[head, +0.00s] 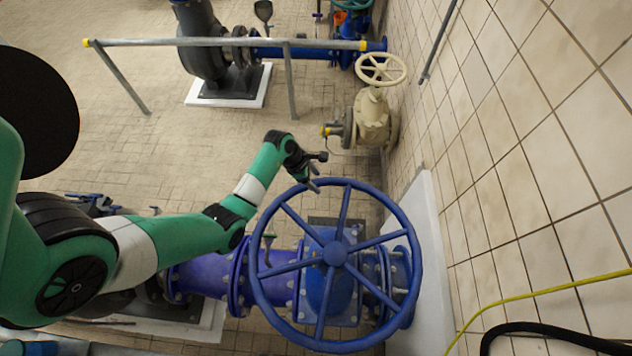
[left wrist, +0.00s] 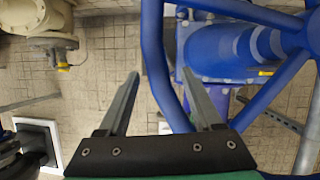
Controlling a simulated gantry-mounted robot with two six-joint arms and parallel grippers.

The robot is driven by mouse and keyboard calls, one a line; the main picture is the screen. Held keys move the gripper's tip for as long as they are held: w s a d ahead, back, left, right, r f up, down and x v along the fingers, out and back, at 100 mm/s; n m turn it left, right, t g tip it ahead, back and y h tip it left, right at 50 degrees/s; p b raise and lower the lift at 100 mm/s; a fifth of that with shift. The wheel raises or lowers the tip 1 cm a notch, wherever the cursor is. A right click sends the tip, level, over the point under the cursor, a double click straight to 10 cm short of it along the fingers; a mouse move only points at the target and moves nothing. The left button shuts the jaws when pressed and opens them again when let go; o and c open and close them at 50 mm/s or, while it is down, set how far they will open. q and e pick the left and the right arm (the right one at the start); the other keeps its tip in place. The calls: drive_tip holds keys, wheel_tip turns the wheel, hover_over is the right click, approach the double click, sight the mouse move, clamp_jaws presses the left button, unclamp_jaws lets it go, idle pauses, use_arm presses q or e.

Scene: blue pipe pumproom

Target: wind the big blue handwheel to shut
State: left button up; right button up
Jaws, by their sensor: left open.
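The big blue handwheel (head: 335,253) fills the lower middle of the head view, a spoked wheel on a blue valve (head: 328,285). Its rim also crosses the left wrist view (left wrist: 157,65). My left gripper (head: 316,172) is at the far upper-left part of the rim in the head view. In the left wrist view my left gripper (left wrist: 165,82) has its two fingers wide apart, with the rim running between them. Whether a finger touches the rim cannot be told. My right gripper is not in view.
A cream valve with a smaller handwheel (head: 381,69) stands beyond the blue one. A tiled wall (head: 510,150) rises on the right, with a yellow cable (head: 540,292) along it. A grey rail (head: 215,42) crosses the back. Open floor (head: 130,150) lies to the left.

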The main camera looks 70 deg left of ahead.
use_arm(q)
drive_tip(key=shift+w+f, duration=0.15)
drive_tip(key=shift+f, duration=0.3)
clamp_jaws()
idle(1.1)
